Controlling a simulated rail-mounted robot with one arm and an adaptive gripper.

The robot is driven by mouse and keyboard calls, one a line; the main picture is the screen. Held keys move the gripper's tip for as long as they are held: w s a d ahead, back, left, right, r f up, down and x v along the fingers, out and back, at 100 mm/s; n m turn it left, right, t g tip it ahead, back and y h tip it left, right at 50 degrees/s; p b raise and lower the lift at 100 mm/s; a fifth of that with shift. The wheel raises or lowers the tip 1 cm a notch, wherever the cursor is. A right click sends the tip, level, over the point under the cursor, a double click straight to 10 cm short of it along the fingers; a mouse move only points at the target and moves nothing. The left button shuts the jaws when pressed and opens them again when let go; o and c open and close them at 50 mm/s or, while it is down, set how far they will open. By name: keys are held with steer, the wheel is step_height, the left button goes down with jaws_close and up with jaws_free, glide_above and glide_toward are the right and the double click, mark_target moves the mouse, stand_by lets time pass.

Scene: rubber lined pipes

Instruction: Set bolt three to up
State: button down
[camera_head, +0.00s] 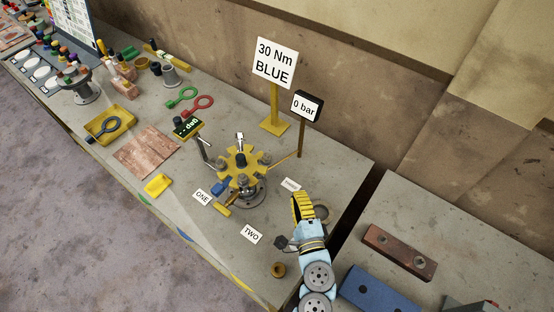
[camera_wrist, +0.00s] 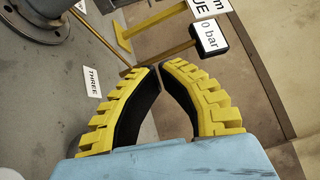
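A grey pipe flange (camera_head: 257,194) carries a yellow lobed wheel (camera_head: 240,168) with several bolt heads around it. The label THREE (camera_wrist: 92,82) lies on the table right of the flange; it also shows small in the head view (camera_head: 291,184). Which bolt is bolt three, and how it is set, I cannot tell. My gripper (camera_wrist: 158,69) has yellow ribbed fingers with dark pads; their tips meet with nothing between them. In the head view it (camera_head: 299,196) is right of the flange, apart from it, close to the label. The flange's edge (camera_wrist: 40,28) shows at the wrist view's upper left.
Labels ONE (camera_head: 202,197) and TWO (camera_head: 251,234) lie in front of the flange. Behind stand a sign reading 30 Nm BLUE (camera_head: 275,63) and a 0 bar display (camera_head: 307,106) on a post. A gap separates a second table (camera_head: 450,225) at right.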

steer(key=w+a+r+p, duration=0.1)
steer(key=w+a+p, duration=0.1)
steer(key=w+a, duration=0.4)
steer(key=shift+d+x, duration=0.4)
steer(key=shift+x, duration=1.45)
steer(key=shift+w+d, duration=0.1)
